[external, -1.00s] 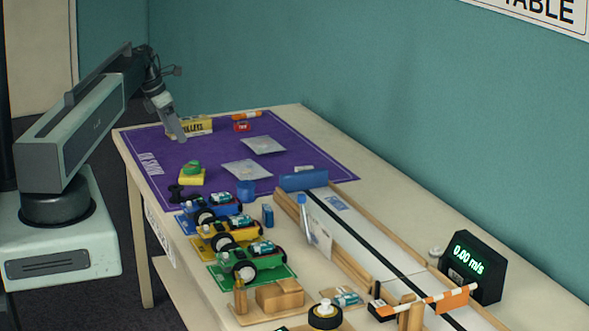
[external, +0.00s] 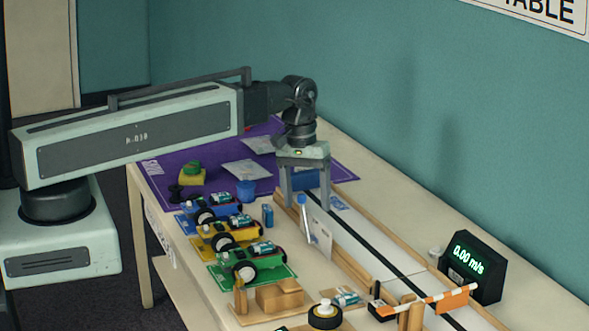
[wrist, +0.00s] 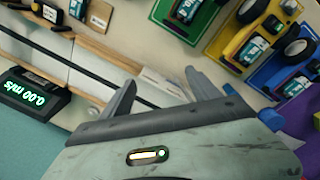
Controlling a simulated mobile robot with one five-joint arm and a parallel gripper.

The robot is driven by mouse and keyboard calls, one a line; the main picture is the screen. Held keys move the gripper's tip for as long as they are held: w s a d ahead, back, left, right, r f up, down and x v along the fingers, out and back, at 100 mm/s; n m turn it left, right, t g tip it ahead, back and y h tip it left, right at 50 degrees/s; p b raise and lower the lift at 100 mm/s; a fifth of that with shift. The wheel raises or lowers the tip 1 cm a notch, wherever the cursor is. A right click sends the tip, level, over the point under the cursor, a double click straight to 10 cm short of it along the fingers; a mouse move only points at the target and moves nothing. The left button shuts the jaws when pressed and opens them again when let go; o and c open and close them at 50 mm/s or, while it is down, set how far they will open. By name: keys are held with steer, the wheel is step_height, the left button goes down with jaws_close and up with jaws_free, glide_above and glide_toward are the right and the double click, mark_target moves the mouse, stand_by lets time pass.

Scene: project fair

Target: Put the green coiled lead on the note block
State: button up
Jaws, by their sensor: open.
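The green coiled lead (external: 192,167) rests on top of the yellow note block (external: 191,179), on the left part of the purple mat. Nothing is touching the lead from above. My gripper (external: 305,200) is open and points down over the far end of the track, well to the right of the block and apart from it. In the wrist view my gripper (wrist: 160,80) shows its two fingers spread with nothing held between them. The lead and the note block are not visible in the wrist view.
Blue, yellow (external: 229,234) and green (external: 247,265) cars stand along the table's left side. A speed display (external: 474,267) is at right. My arm hides the mat's far part.

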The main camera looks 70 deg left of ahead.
steer(key=s+d+m, duration=0.4)
steer(key=d+m, duration=0.4)
steer(key=d, duration=0.5)
steer(key=shift+m+g+y, duration=0.3)
steer(key=shift+g, duration=0.1)
